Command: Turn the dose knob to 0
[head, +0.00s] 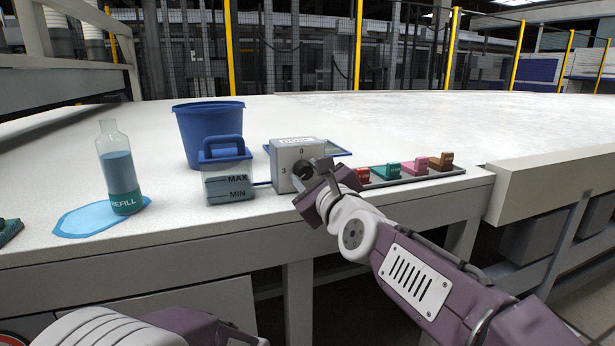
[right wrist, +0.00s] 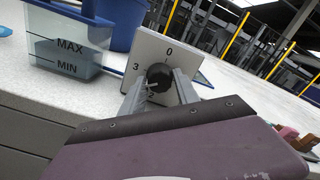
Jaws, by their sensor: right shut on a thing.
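The dose knob (right wrist: 159,76) is a black round knob on the front of a light grey box (head: 286,155). The wrist view shows 0 above it, 3 to its left and 2 below it. A pale mark on the knob seems to point down towards the 2. My right gripper (head: 310,178) is at the box front, its two fingers on either side of the knob (head: 303,171) and shut on it. In the head view the gripper partly hides the knob. My left arm shows at the bottom left; its gripper is out of view.
A clear tank (head: 228,188) with blue lid and MAX and MIN marks stands left of the box, a blue bucket (head: 208,133) behind it. A REFILL bottle (head: 120,170) stands on a blue mat (head: 78,219). A tray (head: 398,178) with coloured pieces lies right.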

